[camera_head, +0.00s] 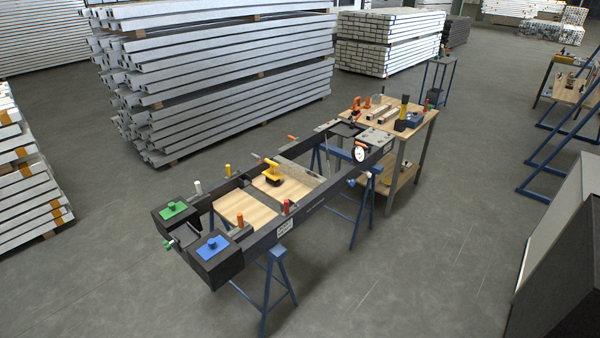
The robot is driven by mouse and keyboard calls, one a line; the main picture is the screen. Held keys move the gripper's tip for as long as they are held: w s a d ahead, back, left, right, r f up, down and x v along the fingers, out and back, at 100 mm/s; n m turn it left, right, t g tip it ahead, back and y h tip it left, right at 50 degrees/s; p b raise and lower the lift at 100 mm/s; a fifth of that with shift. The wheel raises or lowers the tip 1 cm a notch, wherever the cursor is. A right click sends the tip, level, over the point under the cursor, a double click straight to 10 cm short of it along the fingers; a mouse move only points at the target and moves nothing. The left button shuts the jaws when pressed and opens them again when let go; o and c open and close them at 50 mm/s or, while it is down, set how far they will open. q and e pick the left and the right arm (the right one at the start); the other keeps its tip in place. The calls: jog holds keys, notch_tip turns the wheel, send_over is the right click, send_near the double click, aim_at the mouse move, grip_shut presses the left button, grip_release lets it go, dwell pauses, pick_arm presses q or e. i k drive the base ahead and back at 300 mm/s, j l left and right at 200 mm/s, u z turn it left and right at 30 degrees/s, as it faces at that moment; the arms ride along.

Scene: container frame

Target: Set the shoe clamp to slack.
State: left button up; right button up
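A long dark frame (318,207) rests on blue trestles. Several small upright levers stand along it: white (198,187), yellow (228,171), orange (240,220) and red (286,206). I cannot tell which of them is the shoe clamp, or its setting. A yellow-handled black tool (272,175) sits on wooden panels inside the frame. At the near end are dark blocks with a green knobbed plate (174,210) and a blue knobbed plate (212,245). A small green-handled part (167,245) shows between them. Neither of my grippers is in view.
A wooden workbench (409,133) with tools stands at the frame's far end. A round white dial (360,154) is on the frame's right side. Metal profile stacks (215,70) fill the back left. A grey-and-black object (560,250) stands at right. Floor in front is clear.

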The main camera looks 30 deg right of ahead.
aim_at(167, 245)
jog(key=z, duration=0.3)
jog(key=i+j+z, duration=0.15)
jog(key=z, duration=0.25)
jog(key=i+j+z, duration=0.15)
jog(key=j+z, duration=0.6)
jog(key=i, duration=0.05)
